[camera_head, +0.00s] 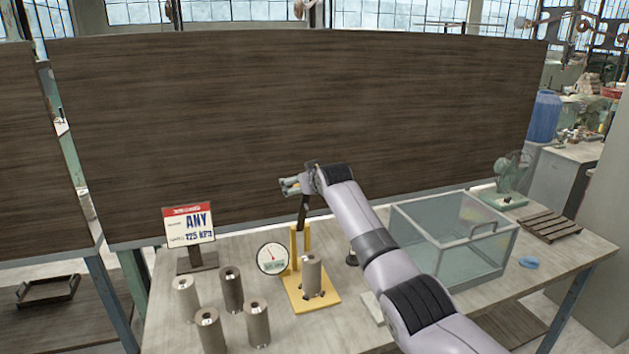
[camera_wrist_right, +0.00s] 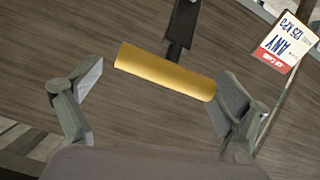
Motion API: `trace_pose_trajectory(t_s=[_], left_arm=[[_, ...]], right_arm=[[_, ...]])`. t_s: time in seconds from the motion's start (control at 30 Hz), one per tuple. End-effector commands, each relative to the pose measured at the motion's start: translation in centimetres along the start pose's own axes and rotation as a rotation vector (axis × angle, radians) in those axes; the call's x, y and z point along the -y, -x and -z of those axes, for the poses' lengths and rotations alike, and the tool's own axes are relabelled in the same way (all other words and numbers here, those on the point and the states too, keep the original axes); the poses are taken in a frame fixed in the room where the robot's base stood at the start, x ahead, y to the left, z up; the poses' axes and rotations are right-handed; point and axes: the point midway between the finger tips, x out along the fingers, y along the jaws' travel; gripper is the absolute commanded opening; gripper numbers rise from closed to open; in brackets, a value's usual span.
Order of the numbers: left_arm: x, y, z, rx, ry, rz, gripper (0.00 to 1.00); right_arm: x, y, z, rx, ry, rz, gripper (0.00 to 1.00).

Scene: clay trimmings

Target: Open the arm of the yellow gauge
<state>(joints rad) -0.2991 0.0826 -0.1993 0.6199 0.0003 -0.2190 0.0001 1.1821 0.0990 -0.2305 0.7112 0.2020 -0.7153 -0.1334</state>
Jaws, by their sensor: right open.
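The yellow gauge has a yellow base (camera_head: 328,300), a yellow post (camera_head: 294,245) and a round white dial (camera_head: 272,258). A grey-brown clay cylinder (camera_head: 311,274) stands upright on the base. The gauge's dark arm (camera_head: 303,212) rises steeply above the post. In the right wrist view, the arm's dark bar (camera_wrist_right: 183,25) meets a yellow bar-shaped handle (camera_wrist_right: 150,78). My right gripper (camera_head: 289,186) is at the top of the arm. Its open fingers (camera_wrist_right: 160,85) are on either side of the handle, with no clear grip on it. My left gripper is out of view.
Several clay cylinders (camera_head: 232,290) stand left of the gauge. A sign (camera_head: 189,226) reading "ANY 125 kPa" stands behind them. A glass box (camera_head: 460,245) is on the right, with a blue ring (camera_head: 530,262) and slatted rack (camera_head: 550,226) beyond. A dark wooden panel (camera_head: 200,110) is behind the table.

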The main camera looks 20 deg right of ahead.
Motion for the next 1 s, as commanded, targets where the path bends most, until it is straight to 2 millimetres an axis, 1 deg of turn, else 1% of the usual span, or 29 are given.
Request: trace_pose_trajectory(t_s=[0.27,0.7,0.8,1.0], left_arm=[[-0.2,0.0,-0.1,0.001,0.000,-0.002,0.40],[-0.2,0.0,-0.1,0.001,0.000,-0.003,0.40],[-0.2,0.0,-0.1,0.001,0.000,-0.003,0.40],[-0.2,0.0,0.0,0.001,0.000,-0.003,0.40]], right_arm=[[-0.1,2.7,-0.2,-0.002,0.001,-0.003,0.94],[-0.4,9.1,-0.2,0.000,0.000,-0.005,0.94],[-0.4,10.2,-0.2,0.001,-0.001,-0.006,0.94],[-0.4,11.3,-0.2,0.001,-0.001,-0.006,0.94]])
